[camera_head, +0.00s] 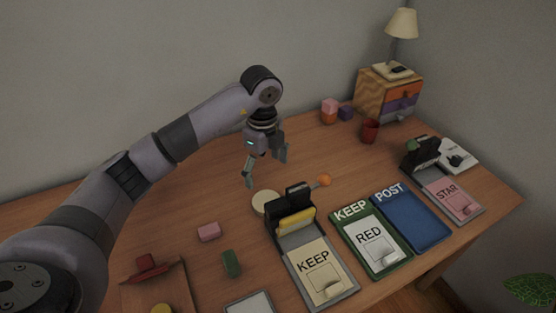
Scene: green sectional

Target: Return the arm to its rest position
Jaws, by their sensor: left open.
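My left arm (165,150) comes in from the left and reaches over the wooden table. My left gripper (266,170) hangs at its end, pointing down, with its fingers spread and nothing between them. It is above the table, behind and left of the black holder with a yellow item (294,221). A round cream disc (265,203) lies just below it in the picture. My right gripper is not in view.
A KEEP tray (321,272), a green KEEP/RED tray (371,240), a blue POST tray (411,217) and a pink STAR card (450,196) line the right side. A drawer box (388,95) with lamp stands behind.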

